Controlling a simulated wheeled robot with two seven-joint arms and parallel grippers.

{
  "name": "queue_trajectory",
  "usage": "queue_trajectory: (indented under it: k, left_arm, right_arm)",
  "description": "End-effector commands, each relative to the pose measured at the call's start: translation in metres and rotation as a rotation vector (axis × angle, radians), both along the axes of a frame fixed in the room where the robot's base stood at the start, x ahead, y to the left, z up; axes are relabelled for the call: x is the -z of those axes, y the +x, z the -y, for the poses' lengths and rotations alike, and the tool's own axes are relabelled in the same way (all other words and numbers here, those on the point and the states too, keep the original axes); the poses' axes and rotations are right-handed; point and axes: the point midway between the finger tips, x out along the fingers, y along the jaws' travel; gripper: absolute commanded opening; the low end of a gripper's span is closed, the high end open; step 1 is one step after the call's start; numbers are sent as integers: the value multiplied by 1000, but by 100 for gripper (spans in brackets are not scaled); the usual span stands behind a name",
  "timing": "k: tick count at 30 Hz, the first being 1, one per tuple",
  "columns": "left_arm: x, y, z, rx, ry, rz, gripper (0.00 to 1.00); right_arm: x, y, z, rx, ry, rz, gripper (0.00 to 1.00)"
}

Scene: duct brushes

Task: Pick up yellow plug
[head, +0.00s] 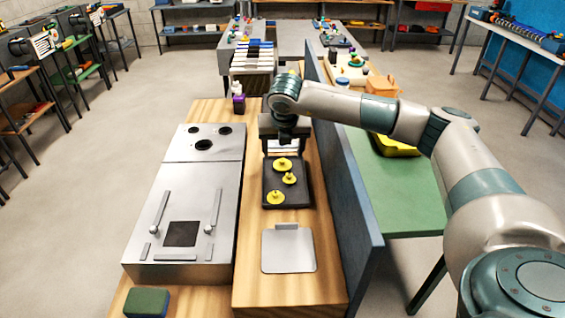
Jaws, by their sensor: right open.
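Three yellow plugs lie on a black tray (301,200) on the wooden bench: a far plug (283,163), a middle plug (289,179) and a near plug (276,197). Each is a round disc with a small raised knob. My right gripper (284,150) points down at the far end of the tray, close to the far plug in the picture. It is open, and I see no plug between its fingers. Its exact height above the tray is hard to tell. My left gripper is not in view.
A metal panel box (188,210) with holes and rods stands left of the tray. A grey plate (288,252) lies in front of the tray. A tall blue-grey divider (350,200) runs along the right, with a green table (405,200) beyond. A green block (147,302) sits front left.

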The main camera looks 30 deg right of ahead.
Motion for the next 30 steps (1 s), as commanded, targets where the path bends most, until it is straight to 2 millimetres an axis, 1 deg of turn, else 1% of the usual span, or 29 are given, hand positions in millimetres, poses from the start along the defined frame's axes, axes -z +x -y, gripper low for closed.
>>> queue_trajectory:
  k: [9, 14, 17, 22, 24, 27, 30]
  left_arm:
    - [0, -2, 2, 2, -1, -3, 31]
    - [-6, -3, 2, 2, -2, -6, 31]
    - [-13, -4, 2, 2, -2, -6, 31]
    - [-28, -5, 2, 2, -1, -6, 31]
    - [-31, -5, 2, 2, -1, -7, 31]
    - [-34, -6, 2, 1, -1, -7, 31]
    - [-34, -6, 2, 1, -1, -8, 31]
  right_arm:
    - [1, 0, 0, 0, 0, 0, 66]
    - [4, 2, 1, 1, 1, -2, 66]
    - [10, 5, 3, 0, 0, -2, 66]
    - [26, 11, 7, 1, -1, -4, 66]
    - [35, 14, 9, 2, 0, -3, 66]
    - [44, 17, 10, 1, 0, -1, 66]
    - [48, 18, 11, 1, 0, -1, 66]
